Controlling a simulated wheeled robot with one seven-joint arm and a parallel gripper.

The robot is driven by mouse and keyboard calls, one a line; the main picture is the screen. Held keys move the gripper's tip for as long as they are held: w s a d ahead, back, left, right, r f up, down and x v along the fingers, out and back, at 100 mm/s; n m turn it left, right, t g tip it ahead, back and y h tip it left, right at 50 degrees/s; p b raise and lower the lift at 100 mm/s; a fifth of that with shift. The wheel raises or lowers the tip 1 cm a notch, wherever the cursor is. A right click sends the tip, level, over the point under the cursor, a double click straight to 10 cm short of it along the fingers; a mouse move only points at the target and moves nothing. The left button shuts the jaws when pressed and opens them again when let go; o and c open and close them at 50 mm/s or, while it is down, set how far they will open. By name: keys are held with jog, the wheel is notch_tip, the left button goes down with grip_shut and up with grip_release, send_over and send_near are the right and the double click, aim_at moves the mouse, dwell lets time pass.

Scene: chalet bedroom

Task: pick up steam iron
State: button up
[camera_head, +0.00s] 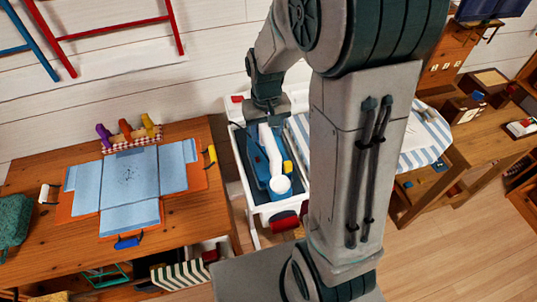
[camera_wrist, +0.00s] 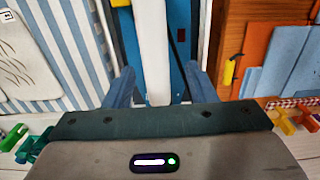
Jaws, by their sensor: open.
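The steam iron (camera_head: 270,160) appears as a blue body with a long white upper part, a round white end and a yellow detail. It lies in a dark blue tray with a white rim (camera_head: 238,172), at the middle of the head view. My gripper (camera_head: 265,112) is above its far end, pointing down. In the wrist view my gripper (camera_wrist: 160,88) is open, with one finger on each side of the white part of the iron (camera_wrist: 154,50). I cannot tell whether the fingers touch it. My arm and gripper body hide some of the iron.
A wooden table (camera_head: 190,215) with a blue cloth (camera_head: 128,175) and small coloured items stands on the left. A blue-and-white striped cover (camera_head: 428,140) lies right of the tray, partly behind my arm. A wooden desk (camera_head: 470,150) stands farther right. Bare floor (camera_head: 450,255) shows at lower right.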

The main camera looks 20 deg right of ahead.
jog(key=shift+s+d+f+p, duration=0.1)
jog(key=shift+f+p, duration=0.2)
jog(key=shift+f, duration=0.95)
jog(key=shift+s+d+f+p, duration=0.1)
jog(key=shift+f+p, duration=0.15)
jog(key=shift+f, duration=1)
grip_shut()
jog(key=shift+w+r, duration=0.1)
